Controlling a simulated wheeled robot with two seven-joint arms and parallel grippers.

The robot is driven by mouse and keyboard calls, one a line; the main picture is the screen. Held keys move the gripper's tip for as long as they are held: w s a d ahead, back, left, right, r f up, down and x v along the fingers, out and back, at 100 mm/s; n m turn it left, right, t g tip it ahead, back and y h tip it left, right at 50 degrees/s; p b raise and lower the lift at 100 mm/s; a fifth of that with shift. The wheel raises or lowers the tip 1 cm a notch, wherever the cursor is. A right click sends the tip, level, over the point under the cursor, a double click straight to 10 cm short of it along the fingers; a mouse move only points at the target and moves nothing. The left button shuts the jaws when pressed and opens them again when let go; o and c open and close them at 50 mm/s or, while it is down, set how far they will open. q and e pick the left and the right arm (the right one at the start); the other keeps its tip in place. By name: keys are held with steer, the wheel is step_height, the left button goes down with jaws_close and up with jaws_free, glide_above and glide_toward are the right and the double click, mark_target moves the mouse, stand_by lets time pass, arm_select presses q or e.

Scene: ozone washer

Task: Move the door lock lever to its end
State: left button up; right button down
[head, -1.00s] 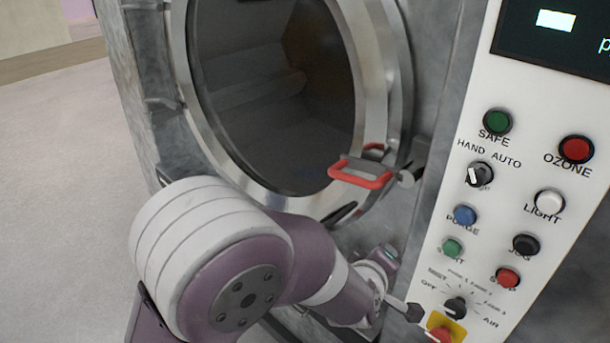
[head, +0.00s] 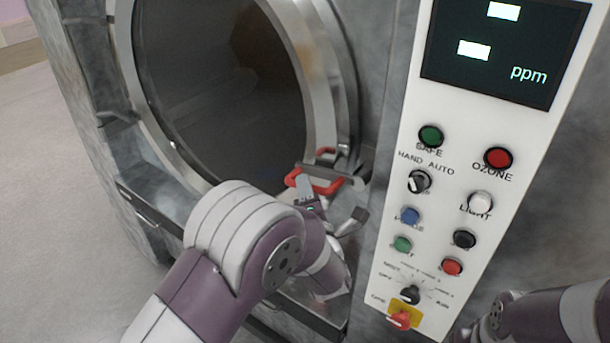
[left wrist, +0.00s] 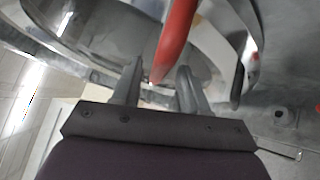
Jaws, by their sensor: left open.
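The door lock lever is a red looped handle (head: 322,184) at the right rim of the round washer door (head: 220,85) in the head view. My left gripper (head: 332,202) is at the lever, with its fingers apart and one finger overlapping the red loop. In the left wrist view the red handle (left wrist: 177,38) comes down from the top, and its lower end shows between the two open fingertips (left wrist: 158,80). I cannot tell whether a finger touches it. My right gripper is out of view.
A white control panel (head: 385,265) with buttons, knobs and a ppm display (head: 508,45) stands close to the right of the lever. Part of my right arm shows at the bottom right. Open floor (head: 50,180) lies at the left.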

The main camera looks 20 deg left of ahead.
arm_select(q)
steer(key=shift+p+x, duration=0.3)
steer(key=shift+x, duration=0.65)
steer(key=shift+w+a, duration=0.1)
steer(key=shift+w, duration=0.1)
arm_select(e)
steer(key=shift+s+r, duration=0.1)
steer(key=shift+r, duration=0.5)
